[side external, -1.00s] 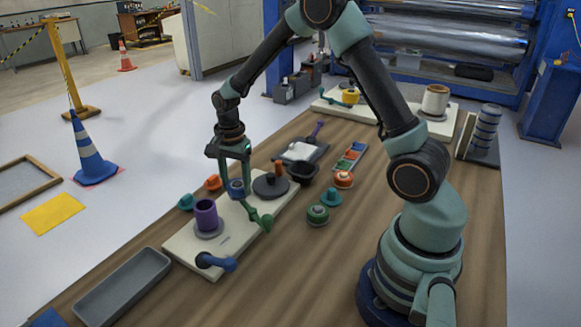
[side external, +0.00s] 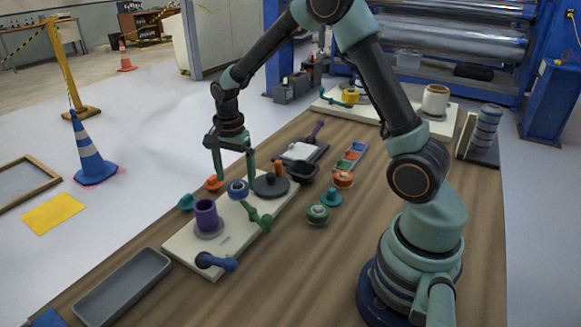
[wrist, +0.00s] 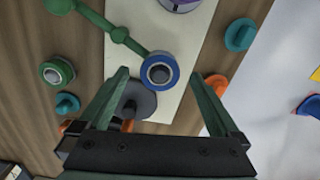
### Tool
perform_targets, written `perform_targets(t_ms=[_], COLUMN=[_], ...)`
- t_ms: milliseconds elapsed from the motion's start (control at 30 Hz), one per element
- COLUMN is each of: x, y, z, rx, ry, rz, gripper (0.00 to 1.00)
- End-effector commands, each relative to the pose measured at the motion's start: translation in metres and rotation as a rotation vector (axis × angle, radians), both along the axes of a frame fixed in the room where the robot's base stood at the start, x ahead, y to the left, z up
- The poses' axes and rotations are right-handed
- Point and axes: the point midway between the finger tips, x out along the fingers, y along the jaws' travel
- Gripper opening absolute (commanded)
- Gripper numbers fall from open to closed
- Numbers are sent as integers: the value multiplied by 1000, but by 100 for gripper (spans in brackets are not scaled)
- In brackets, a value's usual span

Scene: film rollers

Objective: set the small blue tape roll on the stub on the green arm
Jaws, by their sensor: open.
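The small blue tape roll (side external: 237,188) sits at the far end of the green arm (side external: 256,214), on the pale board. In the wrist view the roll (wrist: 160,70) lies flat at the end of the green arm (wrist: 135,45), with a grey round centre inside its ring. It looks to be around the stub, which it mostly hides; how far down it sits I cannot tell. My gripper (side external: 234,179) is open above the board, its fingers spread on either side of the roll. In the wrist view both fingers of my gripper (wrist: 160,76) stand clear of it.
A purple roll (side external: 206,215) stands on the same pale board (side external: 180,245), near a blue arm (side external: 216,262). A grey tray (side external: 122,290) lies in front.

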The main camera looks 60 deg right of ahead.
Motion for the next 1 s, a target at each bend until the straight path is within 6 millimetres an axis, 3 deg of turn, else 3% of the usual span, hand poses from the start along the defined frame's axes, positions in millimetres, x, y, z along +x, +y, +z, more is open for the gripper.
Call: perform_targets(t_ms=[200,433,633,1000], x=[1,1,0,0], y=[0,0,0,0], z=[48,85,97,98], rx=[-1,0,0,0], ry=[-7,-4,-1,-1], rz=[0,0,0,0], gripper=[98,98,98,98])
